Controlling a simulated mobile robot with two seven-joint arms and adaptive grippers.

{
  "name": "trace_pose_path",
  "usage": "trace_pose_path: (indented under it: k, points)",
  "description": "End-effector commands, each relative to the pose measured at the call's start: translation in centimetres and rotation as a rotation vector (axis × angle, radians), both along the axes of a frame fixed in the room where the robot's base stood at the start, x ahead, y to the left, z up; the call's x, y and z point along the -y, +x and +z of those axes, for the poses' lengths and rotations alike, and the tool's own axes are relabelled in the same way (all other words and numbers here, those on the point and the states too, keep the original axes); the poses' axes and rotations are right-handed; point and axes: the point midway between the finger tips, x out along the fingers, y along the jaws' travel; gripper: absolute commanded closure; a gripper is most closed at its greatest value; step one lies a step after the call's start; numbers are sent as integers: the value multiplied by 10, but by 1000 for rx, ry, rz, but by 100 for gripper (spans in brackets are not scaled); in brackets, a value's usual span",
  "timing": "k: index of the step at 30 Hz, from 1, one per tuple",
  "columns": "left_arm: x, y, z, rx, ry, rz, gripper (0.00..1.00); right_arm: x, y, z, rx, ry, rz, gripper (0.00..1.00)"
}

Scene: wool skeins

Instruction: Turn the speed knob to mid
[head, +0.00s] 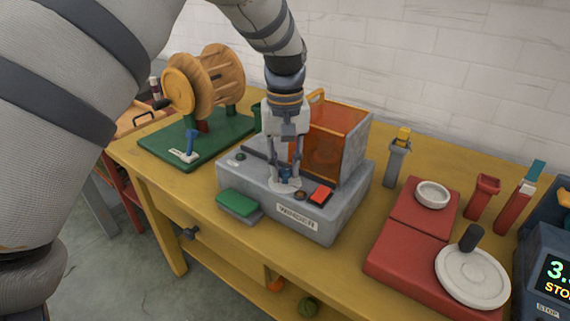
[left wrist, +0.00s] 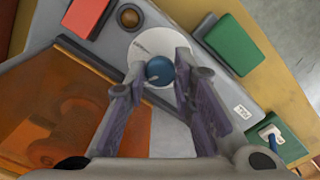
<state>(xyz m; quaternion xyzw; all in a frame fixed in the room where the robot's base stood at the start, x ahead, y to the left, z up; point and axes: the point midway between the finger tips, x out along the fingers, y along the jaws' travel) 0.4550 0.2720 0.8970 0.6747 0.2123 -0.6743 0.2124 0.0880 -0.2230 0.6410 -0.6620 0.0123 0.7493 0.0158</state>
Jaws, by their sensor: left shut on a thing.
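The grey winder (head: 285,212) with its "WINDER" label stands on the yellow bench. Its blue speed knob (left wrist: 160,70) sits on a white round dial plate (left wrist: 151,43) on the winder's top. My left gripper (head: 285,170) points down over the dial, and its fingers are shut on the sides of the knob. In the head view the fingers cover much of the knob, and the dial plate (head: 285,187) shows around them. I cannot read the dial marks or which setting the knob points to. My right gripper is not in view.
An orange see-through guard (head: 330,142) stands close behind my left gripper. A red button (head: 321,194) and a green pad (head: 238,203) are near the dial. A wooden reel (head: 220,75) on a green base is at left, and a red scale-like device (head: 405,258) at right.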

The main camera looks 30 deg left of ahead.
Motion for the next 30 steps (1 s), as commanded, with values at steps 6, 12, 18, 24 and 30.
trace_pose_path:
  k: [6,12,18,24,30]
  points:
    - [0,0,0,0,2,186,100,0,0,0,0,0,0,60]
    - [-1,0,-1,-1,1,327,100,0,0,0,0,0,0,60]
    - [0,0,-1,-1,1,421,100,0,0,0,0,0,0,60]
    - [-1,0,-1,-1,1,474,100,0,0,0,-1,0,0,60]
    - [0,0,-1,-1,1,490,100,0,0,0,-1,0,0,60]
